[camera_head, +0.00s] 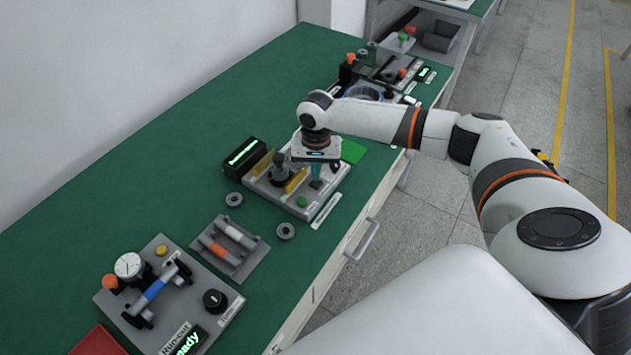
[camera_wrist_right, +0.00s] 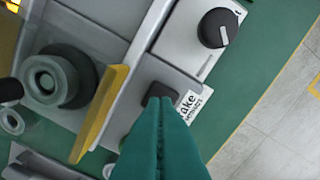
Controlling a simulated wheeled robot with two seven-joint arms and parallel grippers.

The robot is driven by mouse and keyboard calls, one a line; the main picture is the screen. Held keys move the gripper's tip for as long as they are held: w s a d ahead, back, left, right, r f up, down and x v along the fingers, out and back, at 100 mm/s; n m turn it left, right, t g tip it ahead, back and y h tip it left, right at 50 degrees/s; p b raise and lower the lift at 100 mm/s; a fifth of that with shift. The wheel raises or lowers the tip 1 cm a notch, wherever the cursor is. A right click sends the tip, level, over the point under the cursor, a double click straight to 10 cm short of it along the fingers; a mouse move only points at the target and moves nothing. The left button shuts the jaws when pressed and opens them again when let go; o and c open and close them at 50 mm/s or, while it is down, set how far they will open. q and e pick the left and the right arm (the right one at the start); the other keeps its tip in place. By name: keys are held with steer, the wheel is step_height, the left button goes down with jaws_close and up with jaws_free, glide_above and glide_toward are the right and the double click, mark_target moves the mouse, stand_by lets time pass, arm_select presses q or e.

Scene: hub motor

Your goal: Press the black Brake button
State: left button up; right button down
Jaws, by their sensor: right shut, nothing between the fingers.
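The black Brake button (camera_wrist_right: 159,90) shows in the right wrist view on a grey station, beside a white label (camera_wrist_right: 190,104) whose visible letters read "ake". My right gripper (camera_wrist_right: 162,104) has its two teal fingers shut together and empty. Its fingertips overlap the button in this view and hide part of it; I cannot tell whether they touch it. In the head view the right gripper (camera_head: 316,183) points down over the right part of the grey station (camera_head: 262,187), and the button cannot be made out there. My left gripper is not in view.
The station also carries yellow plates (camera_wrist_right: 100,112), a grey round part (camera_wrist_right: 52,77), a black knob (camera_wrist_right: 217,28) and a green button (camera_head: 301,201). A black display box (camera_head: 243,158) stands at its left. Loose rings (camera_head: 285,231) lie nearby on the green table.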

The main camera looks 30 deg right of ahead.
mark_target(316, 183)
steer(key=shift+f, duration=0.2)
stand_by(0.6)
steer(key=shift+f, duration=0.85)
steer(key=shift+r, duration=0.1)
step_height(316, 183, up, 14)
steer(key=p, duration=1.6)
steer(key=shift+p, duration=0.35)
